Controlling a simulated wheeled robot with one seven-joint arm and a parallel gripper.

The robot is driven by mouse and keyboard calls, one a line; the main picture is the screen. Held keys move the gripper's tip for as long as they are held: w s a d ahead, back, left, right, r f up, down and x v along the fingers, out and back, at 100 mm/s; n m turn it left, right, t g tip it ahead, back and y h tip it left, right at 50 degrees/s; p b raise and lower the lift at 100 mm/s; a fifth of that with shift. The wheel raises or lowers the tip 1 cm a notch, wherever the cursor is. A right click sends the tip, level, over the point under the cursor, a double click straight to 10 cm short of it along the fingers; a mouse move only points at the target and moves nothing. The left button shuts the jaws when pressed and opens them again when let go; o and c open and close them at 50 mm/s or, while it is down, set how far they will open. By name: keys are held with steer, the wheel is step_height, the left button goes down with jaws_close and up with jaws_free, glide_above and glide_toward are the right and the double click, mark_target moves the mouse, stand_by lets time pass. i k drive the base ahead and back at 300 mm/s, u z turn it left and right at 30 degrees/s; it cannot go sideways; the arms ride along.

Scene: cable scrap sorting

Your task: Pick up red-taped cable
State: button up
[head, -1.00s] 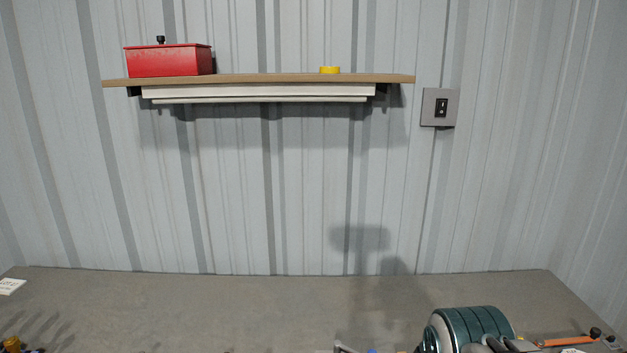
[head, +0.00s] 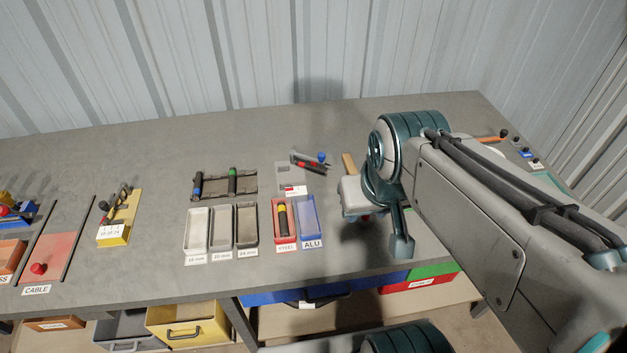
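No cable with clearly readable red tape shows in the head view. A small dark and red piece (head: 311,168) lies by a light grey tray at the back middle, beside a grey piece with a blue end; I cannot tell whether it is the red-taped cable. A black rack (head: 215,184) holds a blue-marked cable (head: 197,187) and a green-marked cable (head: 232,181). A dark cable with yellow tape (head: 283,218) lies in the red tray. My gripper (head: 366,212) is above the bench right of the trays, partly hidden by my arm; its fingers cannot be made out.
Grey, dark and blue trays (head: 308,219) stand at the middle front. A yellow-fronted holder (head: 121,218) and red CABLE area (head: 52,259) lie left. Coloured bins (head: 188,323) sit below the bench. The bench's back left is clear. My arm covers the right side.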

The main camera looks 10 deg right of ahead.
mark_target(300, 163)
steer(key=k, duration=0.1)
steer(key=z, duration=2.65)
steer(key=k, duration=1.2)
steer(key=u, duration=1.9)
steer(key=i, duration=0.5)
